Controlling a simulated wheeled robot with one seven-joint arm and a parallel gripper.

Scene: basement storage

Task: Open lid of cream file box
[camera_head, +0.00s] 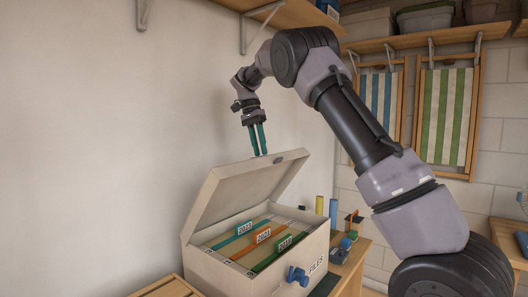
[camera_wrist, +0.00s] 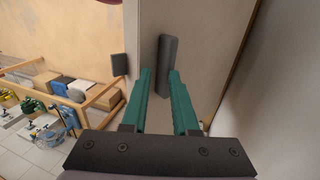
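The cream file box (camera_head: 232,277) stands on a wooden surface, with "FILES" on its front. Its lid (camera_head: 236,188) is raised and tilted back, and folders with year tabs show inside. My gripper (camera_head: 259,153) points down at the lid's upper edge, near a dark grey tab (camera_head: 279,160). Whether the fingertips touch the lid (camera_wrist: 204,40) cannot be told.
A blue clamp-like object (camera_head: 297,275) is at the box's front. Yellow (camera_head: 333,212) and blue (camera_head: 319,204) cylinders and small tools stand to the right. Wall shelves (camera_head: 425,39) hang above, with folded striped chairs (camera_head: 445,112) below. The white wall is close behind the lid.

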